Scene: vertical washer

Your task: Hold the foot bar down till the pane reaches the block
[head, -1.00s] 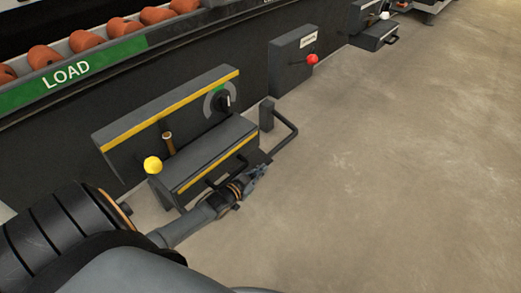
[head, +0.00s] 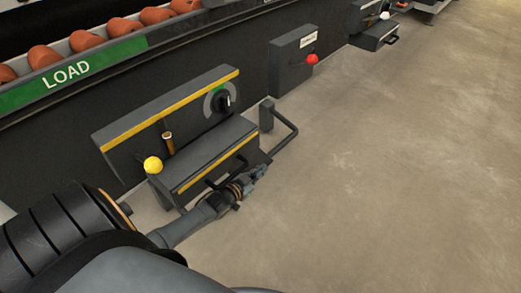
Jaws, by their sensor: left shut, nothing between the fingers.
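A black bent bar (head: 285,145), which looks like the foot bar, sticks out low at the right end of the grey control box (head: 215,157). My left gripper (head: 262,171) is shut and empty. It is in front of the box's right end, close to the near end of the bar. I cannot tell whether it touches the bar, because the dark parts overlap there. My right gripper is out of view. I cannot make out the pane or the block in this view.
The box has a yellow knob (head: 153,165), a brown-tipped lever (head: 168,139) and a black dial (head: 223,102). Beyond it is a unit with a red knob (head: 312,60). Orange pots (head: 124,27) sit in the LOAD trough (head: 75,77). The floor (head: 400,190) at right is clear.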

